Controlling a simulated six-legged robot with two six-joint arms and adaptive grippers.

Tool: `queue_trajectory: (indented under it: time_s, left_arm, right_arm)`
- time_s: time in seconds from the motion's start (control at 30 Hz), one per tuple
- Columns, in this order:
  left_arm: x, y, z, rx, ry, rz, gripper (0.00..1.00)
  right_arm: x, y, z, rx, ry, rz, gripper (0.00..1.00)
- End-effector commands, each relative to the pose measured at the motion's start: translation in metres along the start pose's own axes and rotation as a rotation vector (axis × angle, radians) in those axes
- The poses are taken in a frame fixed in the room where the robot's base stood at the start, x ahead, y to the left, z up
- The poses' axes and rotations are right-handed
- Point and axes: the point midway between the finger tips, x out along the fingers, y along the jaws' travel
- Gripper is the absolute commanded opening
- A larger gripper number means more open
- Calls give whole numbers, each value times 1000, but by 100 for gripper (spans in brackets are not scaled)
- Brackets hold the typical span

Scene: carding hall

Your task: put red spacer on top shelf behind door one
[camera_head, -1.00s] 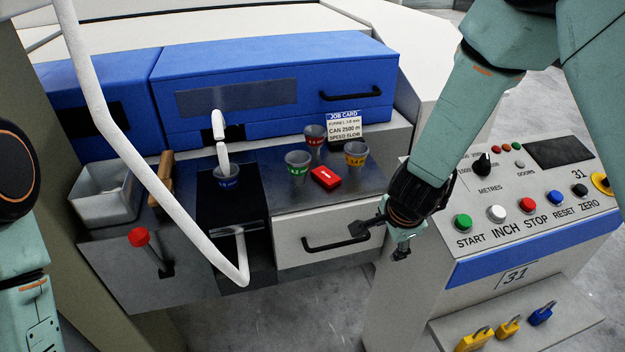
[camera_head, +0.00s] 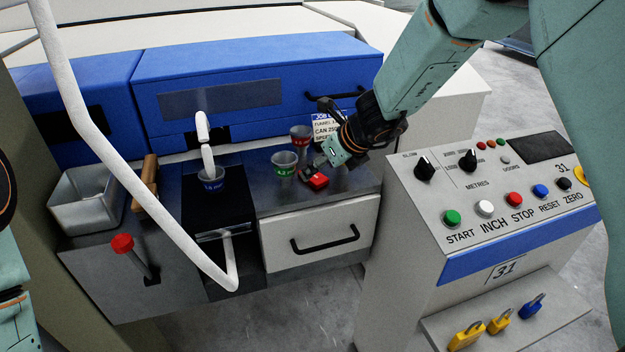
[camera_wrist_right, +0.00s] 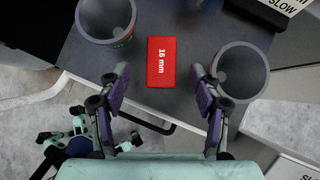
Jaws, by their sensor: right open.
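The red spacer (camera_head: 319,181), a flat block, lies on the dark metal top by the cup-shaped funnels; in the right wrist view the spacer (camera_wrist_right: 161,62) reads "16 mm". My right gripper (camera_head: 314,171) is above it, and its open fingers (camera_wrist_right: 160,85) stand either side of it, apart from it. A teal and black part (camera_wrist_right: 65,137), seemingly my left gripper, shows low over the floor in that view; its jaws are unclear. In the head view only my left arm shows at the left edge. No door marked one and no shelf can be made out.
Green (camera_head: 285,163) and red-banded (camera_head: 301,136) funnels stand near the spacer; another funnel (camera_wrist_right: 240,72) stands right. A blue-banded funnel (camera_head: 211,179) sits under a white spout. The blue cover (camera_head: 255,70) and white drawer (camera_head: 318,236) are shut. The button console (camera_head: 490,190) stands right.

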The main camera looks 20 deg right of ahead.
Motion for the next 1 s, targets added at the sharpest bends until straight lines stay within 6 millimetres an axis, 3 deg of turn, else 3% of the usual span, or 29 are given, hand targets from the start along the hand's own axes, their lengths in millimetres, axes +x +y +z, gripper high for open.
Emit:
queue_trajectory:
  time_s: [0.2, 0.5, 1.0]
  left_arm:
    - [4, 0, 0, 0, 0, 0, 46]
    - [4, 0, 0, 0, 0, 0, 46]
    - [4, 0, 0, 0, 0, 0, 46]
  right_arm:
    - [29, -2, -3, -1, 2, -1, 64]
    - [32, -2, -3, -1, 1, -1, 64]
    - [32, -2, -3, -1, 2, -1, 22]
